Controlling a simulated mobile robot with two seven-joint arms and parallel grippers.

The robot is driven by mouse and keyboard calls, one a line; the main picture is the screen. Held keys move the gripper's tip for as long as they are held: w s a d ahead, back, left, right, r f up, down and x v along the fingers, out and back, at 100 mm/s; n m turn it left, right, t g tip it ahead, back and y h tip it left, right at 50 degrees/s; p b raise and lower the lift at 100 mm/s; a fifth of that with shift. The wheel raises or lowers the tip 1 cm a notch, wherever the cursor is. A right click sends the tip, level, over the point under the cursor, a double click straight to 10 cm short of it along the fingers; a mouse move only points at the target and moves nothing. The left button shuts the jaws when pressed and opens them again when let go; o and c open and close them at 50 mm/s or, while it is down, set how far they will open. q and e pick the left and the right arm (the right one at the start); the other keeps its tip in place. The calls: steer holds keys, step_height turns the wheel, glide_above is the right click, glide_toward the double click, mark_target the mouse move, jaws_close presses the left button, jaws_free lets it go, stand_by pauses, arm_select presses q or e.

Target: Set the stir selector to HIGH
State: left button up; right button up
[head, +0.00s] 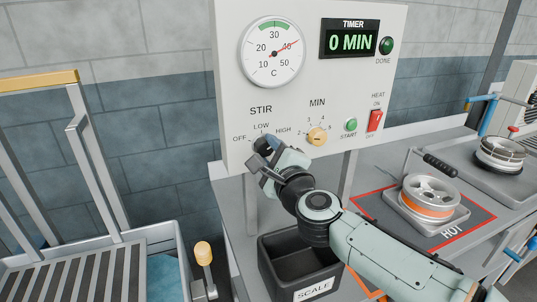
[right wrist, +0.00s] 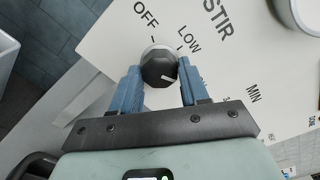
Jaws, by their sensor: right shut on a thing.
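The stir selector is a dark knob (right wrist: 157,66) on the white control panel (head: 222,60). In the head view it (head: 261,143) is partly covered by my right gripper (head: 267,147). The labels OFF, LOW and HIGH (head: 284,129) run from left to right above it. In the right wrist view, my right gripper (right wrist: 158,82) has its blue fingers on either side of the knob, shut on it. The knob's white mark points right and slightly down, past LOW (right wrist: 189,40) on the HIGH side. HIGH is hidden there, so exact alignment is unclear. My left gripper is not in view.
The MIN dial (head: 317,137), green START button (head: 351,125) and red HEAT switch (head: 375,120) are to the right. A dark SCALE bin (head: 284,270) stands below the panel. A wheel (head: 431,195) sits on the HOT area at right.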

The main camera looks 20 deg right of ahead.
steer(key=shift+m, duration=0.4)
steer(key=o, duration=1)
steer(key=shift+o, duration=0.2)
steer(key=s, duration=1.3)
steer(key=shift+s+a+p, duration=0.2)
steer(key=shift+a+p, duration=0.1)
steer(key=shift+a, duration=0.1)
